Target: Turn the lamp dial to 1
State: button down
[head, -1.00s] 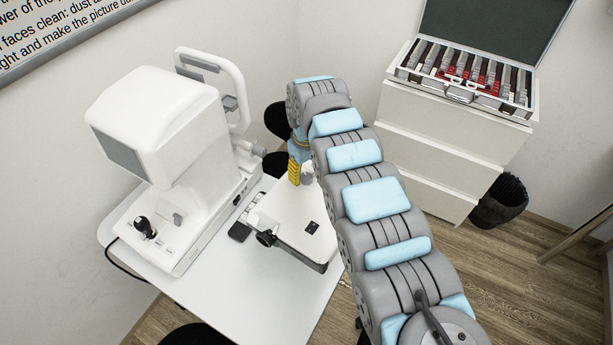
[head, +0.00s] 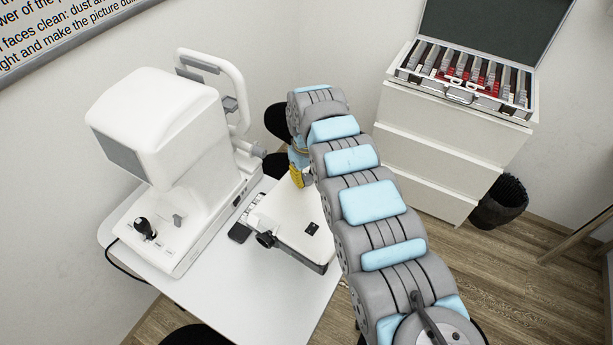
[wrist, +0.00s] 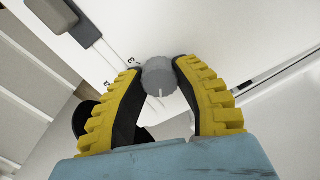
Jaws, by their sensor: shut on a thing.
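The grey round dial (wrist: 158,76) sits on a white surface in the wrist view, with a pale pointer line on its side nearest my gripper. In the head view my gripper (head: 297,176) is at the far end of the white unit (head: 287,228) on the table, and the dial is mostly hidden there.
A large white eye-test machine (head: 160,125) stands left on the white table (head: 225,295). A white drawer cabinet (head: 440,130) bears an open lens case (head: 470,92) at the right. A black bin (head: 502,200) stands beside the cabinet.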

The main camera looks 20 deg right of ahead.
aim_at(307, 177)
jog(key=shift+r+m+p, duration=0.15)
jog(key=shift+m+p, duration=0.25)
jog(key=shift+p, duration=0.15)
jog(key=shift+f, duration=0.2)
jog(key=c, duration=0.7)
grip_release()
notch_tip(307, 177, up, 12)
